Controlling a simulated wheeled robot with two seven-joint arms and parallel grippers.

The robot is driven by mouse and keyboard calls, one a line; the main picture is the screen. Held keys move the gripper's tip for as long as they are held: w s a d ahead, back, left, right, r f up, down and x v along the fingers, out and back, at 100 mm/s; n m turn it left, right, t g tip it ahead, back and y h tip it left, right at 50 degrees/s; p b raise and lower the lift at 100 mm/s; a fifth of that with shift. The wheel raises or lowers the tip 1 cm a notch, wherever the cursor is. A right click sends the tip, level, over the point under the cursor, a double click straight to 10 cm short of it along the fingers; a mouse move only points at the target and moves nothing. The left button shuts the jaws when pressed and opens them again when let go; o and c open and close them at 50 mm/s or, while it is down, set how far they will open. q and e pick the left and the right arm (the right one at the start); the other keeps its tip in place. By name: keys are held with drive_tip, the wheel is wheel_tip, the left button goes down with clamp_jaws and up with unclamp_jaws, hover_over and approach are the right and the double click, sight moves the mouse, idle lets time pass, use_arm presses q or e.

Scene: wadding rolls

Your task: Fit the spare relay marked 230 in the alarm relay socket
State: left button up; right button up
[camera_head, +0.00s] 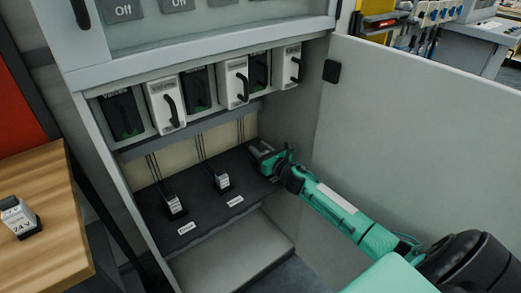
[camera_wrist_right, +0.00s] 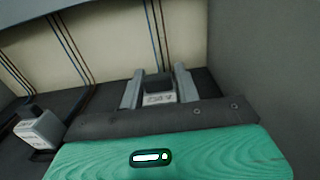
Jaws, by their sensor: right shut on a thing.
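My right gripper (camera_head: 266,155) reaches to the back right corner of the dark shelf in the open cabinet. In the right wrist view its two fingers (camera_wrist_right: 158,90) are shut on a small grey relay (camera_wrist_right: 159,96) between them. The marking on that relay looks like 24V but is blurred. Whether it sits in a socket is hidden. Two other relays, a left one (camera_head: 175,206) and a middle one (camera_head: 222,182), stand on the shelf. Another relay (camera_head: 19,216), which seems marked 24V, lies on the wooden table. I cannot make out a 230 marking. My left gripper is out of view.
The dark shelf (camera_head: 205,213) has white labels in front of the left and middle relays. Wires hang behind them. Above is a row of modules with black handles (camera_head: 168,107). The cabinet's side wall is close to the right gripper. The wooden table (camera_head: 45,255) stands at left.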

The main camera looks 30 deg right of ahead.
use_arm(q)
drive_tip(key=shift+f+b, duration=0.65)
use_arm(e)
drive_tip(key=shift+f, duration=0.65)
idle(0.4)
drive_tip(key=o, duration=1.1)
drive_tip(key=shift+s+f, duration=0.1)
drive_tip(key=shift+s, duration=0.45)
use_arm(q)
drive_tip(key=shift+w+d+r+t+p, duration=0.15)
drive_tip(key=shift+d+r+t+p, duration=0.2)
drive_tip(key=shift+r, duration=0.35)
use_arm(e)
drive_tip(key=s, duration=0.8)
drive_tip(key=s+d, duration=0.1)
drive_tip(key=s, duration=0.3)
drive_tip(key=shift+s, duration=0.35)
